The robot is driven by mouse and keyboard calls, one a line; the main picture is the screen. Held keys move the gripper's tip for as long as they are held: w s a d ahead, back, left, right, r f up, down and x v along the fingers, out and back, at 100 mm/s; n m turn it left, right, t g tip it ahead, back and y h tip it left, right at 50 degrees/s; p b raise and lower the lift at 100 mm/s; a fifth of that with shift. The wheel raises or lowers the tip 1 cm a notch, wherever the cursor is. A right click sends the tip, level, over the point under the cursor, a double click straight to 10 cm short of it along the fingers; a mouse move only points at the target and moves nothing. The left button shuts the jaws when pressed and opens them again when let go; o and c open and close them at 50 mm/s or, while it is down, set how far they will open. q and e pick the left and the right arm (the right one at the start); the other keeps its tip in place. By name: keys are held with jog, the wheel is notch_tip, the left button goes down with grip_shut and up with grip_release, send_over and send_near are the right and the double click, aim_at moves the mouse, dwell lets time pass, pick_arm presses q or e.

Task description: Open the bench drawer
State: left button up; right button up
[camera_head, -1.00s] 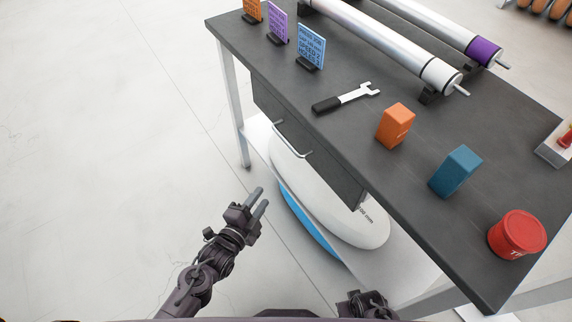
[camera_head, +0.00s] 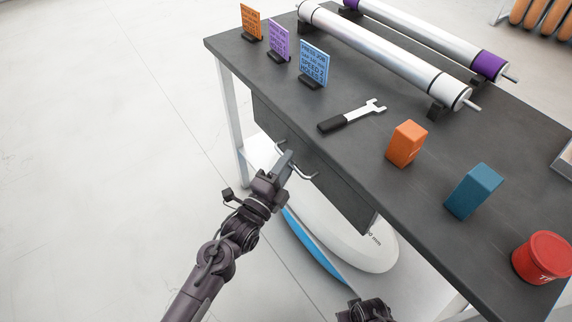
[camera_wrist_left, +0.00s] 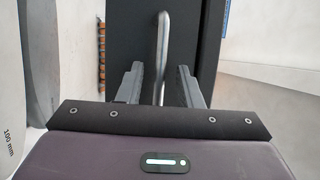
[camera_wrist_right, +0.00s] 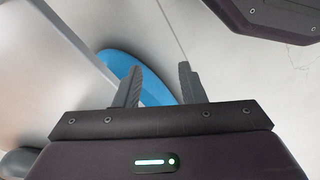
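The bench drawer (camera_head: 330,190) is a dark grey front under the bench top, and it looks shut. Its silver bar handle (camera_head: 308,177) is partly hidden behind my left gripper (camera_head: 288,163). In the left wrist view the handle (camera_wrist_left: 161,55) stands between the two spread fingers of my left gripper (camera_wrist_left: 158,85), with a gap on each side. My right gripper (camera_wrist_right: 158,88) is open and empty in the right wrist view, away from the drawer. Only part of the right arm shows at the bottom of the head view.
On the bench top (camera_head: 350,150) lie a wrench (camera_head: 352,115), an orange box (camera_head: 406,144), a blue box (camera_head: 474,191), a red tin (camera_head: 543,257), sign cards (camera_head: 314,64) and long rollers (camera_head: 395,58). A white and blue board (camera_head: 350,245) is below the drawer. The floor at left is clear.

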pick_arm(q)
jog(key=shift+c, duration=0.2)
grip_shut()
